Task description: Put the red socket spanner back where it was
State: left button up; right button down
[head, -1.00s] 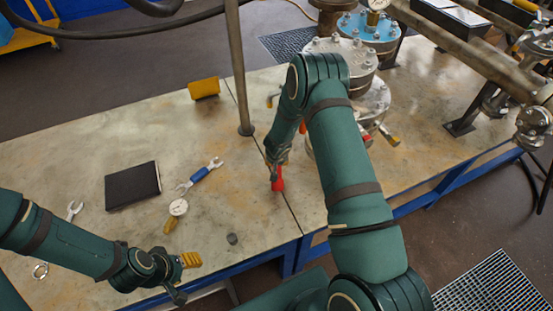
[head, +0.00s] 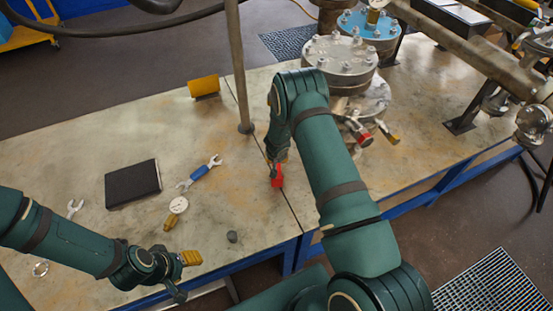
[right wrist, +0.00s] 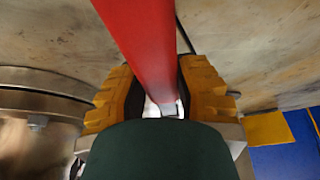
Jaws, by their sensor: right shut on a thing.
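The red socket spanner (head: 277,176) shows in the head view as a short red piece below my right gripper, over the bench. In the right wrist view it is a long red bar (right wrist: 143,45) running from the top edge down between the yellow fingers. My right gripper (right wrist: 158,98) is shut on it. In the head view this gripper (head: 274,162) is partly hidden by my own arm. I cannot tell whether the spanner touches the bench. My left gripper (head: 190,258) is low over the bench's front edge, with yellow fingers; its opening is unclear.
The bench (head: 90,165) carries a black book (head: 133,184), a blue-handled spanner (head: 200,172), a gauge (head: 178,206), a small grey cylinder (head: 232,237) and a yellow block (head: 204,86). A vertical pole (head: 239,70) and flanged vessel (head: 340,60) stand near my right arm.

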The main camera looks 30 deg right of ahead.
jog(key=c, duration=1.1)
grip_release()
jog(key=shift+f, duration=0.1)
jog(key=o, duration=0.3)
